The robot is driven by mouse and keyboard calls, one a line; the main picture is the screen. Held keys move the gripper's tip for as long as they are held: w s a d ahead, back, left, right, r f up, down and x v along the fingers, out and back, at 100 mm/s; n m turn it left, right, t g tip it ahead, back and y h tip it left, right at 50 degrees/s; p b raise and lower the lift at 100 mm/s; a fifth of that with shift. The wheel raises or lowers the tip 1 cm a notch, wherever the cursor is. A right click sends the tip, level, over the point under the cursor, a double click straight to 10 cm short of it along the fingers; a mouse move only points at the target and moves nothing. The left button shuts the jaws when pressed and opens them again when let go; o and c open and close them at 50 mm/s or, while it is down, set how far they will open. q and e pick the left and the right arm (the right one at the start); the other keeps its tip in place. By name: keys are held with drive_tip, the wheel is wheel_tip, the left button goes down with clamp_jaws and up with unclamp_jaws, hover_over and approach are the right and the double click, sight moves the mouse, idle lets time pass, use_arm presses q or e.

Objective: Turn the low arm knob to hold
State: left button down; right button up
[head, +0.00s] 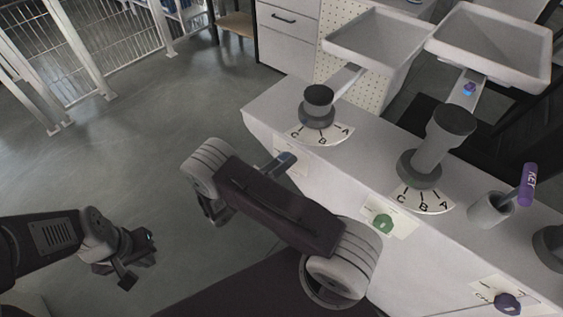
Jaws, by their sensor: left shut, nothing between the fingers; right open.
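Several knobs show, and I cannot tell which is the low arm knob. A short dark knob (318,100) and a taller dark knob (440,140) stand on the grey counter, each over a white dial lettered C, B, A. A green knob (383,222) and a purple knob (509,303) sit on labelled plates on the counter's front; their small words are unreadable. My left gripper (139,262) is shut and empty over the floor, far from the counter.
A left tray (370,38) and a right tray (480,45) are on arms behind the knobs. A purple tag marked KEY (527,187) stands in a grey cup (490,210). Drawers (285,45) and a wire rack (100,40) stand behind. The floor at left is clear.

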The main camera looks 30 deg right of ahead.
drive_tip(key=c, duration=1.3)
drive_tip(key=shift+c, duration=0.2)
drive_tip(key=shift+m, duration=0.3)
drive_tip(key=shift+s+m+t+y+p, duration=0.1)
drive_tip(key=shift+m+t+y+p, duration=0.3)
drive_tip(key=shift+m, duration=3.6)
drive_tip(key=shift+s+m+t+y+p, duration=0.15)
drive_tip(key=shift+m+y, duration=0.45)
drive_tip(key=shift+m, duration=3.4)
drive_tip(key=o, duration=1.3)
drive_tip(key=shift+o, duration=0.2)
drive_tip(key=shift+r, duration=0.1)
